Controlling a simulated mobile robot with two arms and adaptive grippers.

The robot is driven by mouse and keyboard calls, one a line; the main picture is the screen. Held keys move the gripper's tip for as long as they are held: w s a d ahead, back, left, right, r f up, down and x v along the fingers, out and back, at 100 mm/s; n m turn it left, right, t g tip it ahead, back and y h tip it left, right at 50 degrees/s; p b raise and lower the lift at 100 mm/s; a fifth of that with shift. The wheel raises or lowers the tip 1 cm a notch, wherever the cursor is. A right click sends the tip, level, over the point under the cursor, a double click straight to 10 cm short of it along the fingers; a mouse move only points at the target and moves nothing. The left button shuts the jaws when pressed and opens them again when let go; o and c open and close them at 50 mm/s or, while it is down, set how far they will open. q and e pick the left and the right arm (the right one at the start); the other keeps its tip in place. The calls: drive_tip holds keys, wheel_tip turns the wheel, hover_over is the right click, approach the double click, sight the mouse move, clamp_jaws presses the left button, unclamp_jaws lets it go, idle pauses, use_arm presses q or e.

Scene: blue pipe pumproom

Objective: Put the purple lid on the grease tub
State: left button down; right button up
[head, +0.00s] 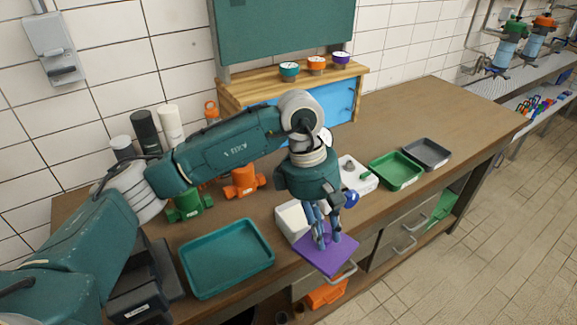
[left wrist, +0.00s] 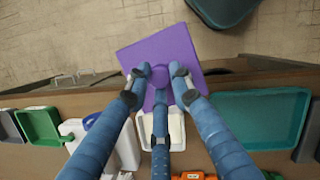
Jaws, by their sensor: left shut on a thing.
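My left gripper (head: 325,238) is shut on the purple lid (head: 326,261), a flat square plate, with its fingers pointing down at the lid's middle. The lid overhangs the bench's front edge and hides part of what is behind it. The grease tub, apparently the white open box (head: 288,219), stands on the bench just behind and left of the lid, partly hidden by the gripper. My right gripper is not in view.
A teal tray (head: 228,258) lies left of the tub. A white block with a knob (head: 362,182), a green tray (head: 396,171) and a grey tray (head: 428,154) lie to the right. Green and orange fittings (head: 243,181) stand behind. The bench's right end is clear.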

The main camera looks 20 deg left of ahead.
use_arm(q)
drive_tip(key=w+a+n+t+p, duration=0.1)
drive_tip(key=w+a+n, duration=0.2)
drive_tip(key=n, duration=0.2)
drive_tip(key=w+a+n+t+y+p, duration=0.1)
drive_tip(key=w+a+n, duration=0.2)
drive_tip(key=n, duration=0.2)
drive_tip(key=w+a+n+t, duration=0.1)
drive_tip(key=w+a+n, duration=0.2)
drive_tip(key=n, duration=0.2)
drive_tip(key=shift+w+f+t+y+p, duration=0.25)
drive_tip(key=shift+w+t+y+p, duration=0.05)
drive_tip(key=shift+w+p, duration=0.1)
drive_tip(key=shift+f, duration=0.35)
drive_tip(key=shift+f+b, duration=0.7)
drive_tip(key=shift+b, duration=0.1)
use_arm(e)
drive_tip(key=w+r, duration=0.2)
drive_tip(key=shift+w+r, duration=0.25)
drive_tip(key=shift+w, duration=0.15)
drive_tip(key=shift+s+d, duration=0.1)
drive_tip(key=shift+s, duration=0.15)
use_arm(q)
drive_tip(key=shift+b, duration=0.4)
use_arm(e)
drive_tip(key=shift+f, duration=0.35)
